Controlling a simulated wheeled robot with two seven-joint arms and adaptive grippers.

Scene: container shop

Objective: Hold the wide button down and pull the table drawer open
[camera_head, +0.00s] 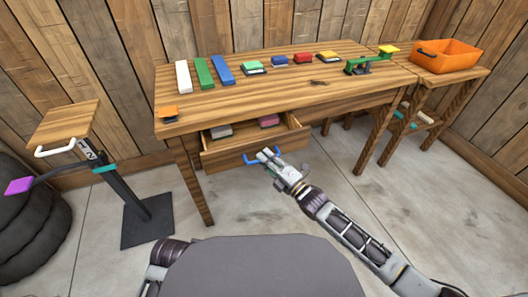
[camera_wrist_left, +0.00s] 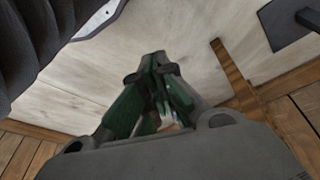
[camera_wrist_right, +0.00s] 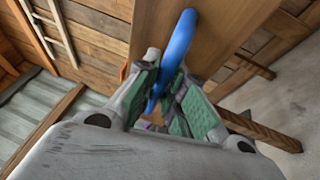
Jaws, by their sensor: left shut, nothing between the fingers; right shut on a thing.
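The wooden table's drawer (camera_head: 252,145) stands partly open, with a grey block (camera_head: 218,131) and a pink block (camera_head: 268,121) inside. My right gripper (camera_head: 268,157) is shut on the blue drawer handle (camera_head: 250,161). The handle also shows between its fingers in the right wrist view (camera_wrist_right: 178,45). My left gripper (camera_wrist_left: 158,65) is shut and empty above bare floor in the left wrist view; it is outside the head view. A small orange piece (camera_head: 168,113) sits at the table top's front left corner; I cannot tell which piece is the wide button.
On the table (camera_head: 225,108) lie white, green and blue bars, several small coloured button-like blocks (camera_head: 279,60), and a green lever device (camera_head: 365,66). An orange bin (camera_head: 446,56) stands on the right side table. A wooden-topped stand (camera_head: 64,125) and black tyres (camera_head: 30,235) are at left.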

